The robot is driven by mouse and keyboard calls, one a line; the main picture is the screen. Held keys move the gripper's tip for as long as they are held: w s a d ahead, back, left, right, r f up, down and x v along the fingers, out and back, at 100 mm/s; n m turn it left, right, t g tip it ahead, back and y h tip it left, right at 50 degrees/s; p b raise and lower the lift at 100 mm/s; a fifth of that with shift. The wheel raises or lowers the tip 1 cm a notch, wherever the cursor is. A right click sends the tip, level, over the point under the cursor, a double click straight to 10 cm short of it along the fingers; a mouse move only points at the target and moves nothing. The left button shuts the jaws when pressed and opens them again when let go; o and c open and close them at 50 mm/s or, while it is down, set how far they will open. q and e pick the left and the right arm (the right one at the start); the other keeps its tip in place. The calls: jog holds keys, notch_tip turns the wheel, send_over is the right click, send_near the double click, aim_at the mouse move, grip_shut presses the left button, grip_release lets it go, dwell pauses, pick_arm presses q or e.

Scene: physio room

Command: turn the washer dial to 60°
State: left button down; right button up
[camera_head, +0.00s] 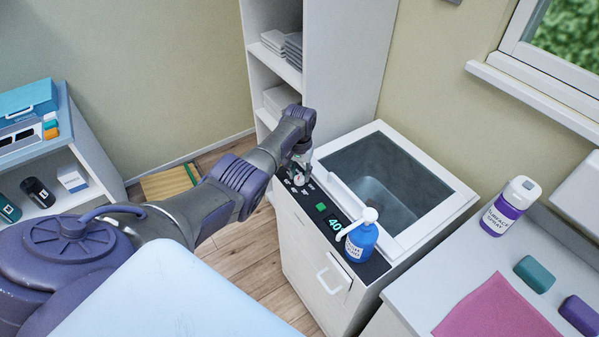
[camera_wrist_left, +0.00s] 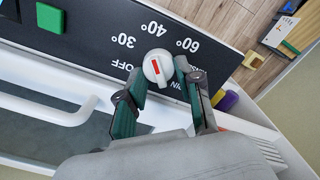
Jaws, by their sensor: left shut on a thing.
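The white dial (camera_wrist_left: 157,68) with a red mark sits on the black washer panel (camera_wrist_left: 85,48), amid printed labels 30°, 40° and 60°. Its red mark points roughly toward 40°. My left gripper (camera_wrist_left: 158,82) has one finger on each side of the dial and is shut on it. In the head view the left gripper (camera_head: 300,168) reaches down to the panel's far end, and the dial shows small below it. The washer (camera_head: 310,248) has a green-lit display (camera_head: 335,225) reading 40. My right gripper is not in view.
A blue pump bottle (camera_head: 361,243) stands on the panel near the display, with a green button (camera_head: 320,206) beside it. A shelf unit (camera_head: 338,60) rises behind the washer. A counter at right holds a spray bottle (camera_head: 510,206) and a pink cloth (camera_head: 497,312).

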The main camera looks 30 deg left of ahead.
aim_at(301, 178)
pick_arm(q)
jog(key=m, duration=0.6)
jog(key=shift+d+m, duration=0.1)
jog(key=shift+m, duration=0.2)
jog(key=m, duration=0.6)
jog(key=shift+d, duration=0.15)
jog(key=shift+s+m, duration=0.1)
jog(key=shift+m, duration=0.2)
jog(key=c, duration=0.8)
grip_release()
notch_tip(301, 178, up, 12)
jog(key=shift+r, duration=0.1)
jog(key=shift+f, duration=0.2)
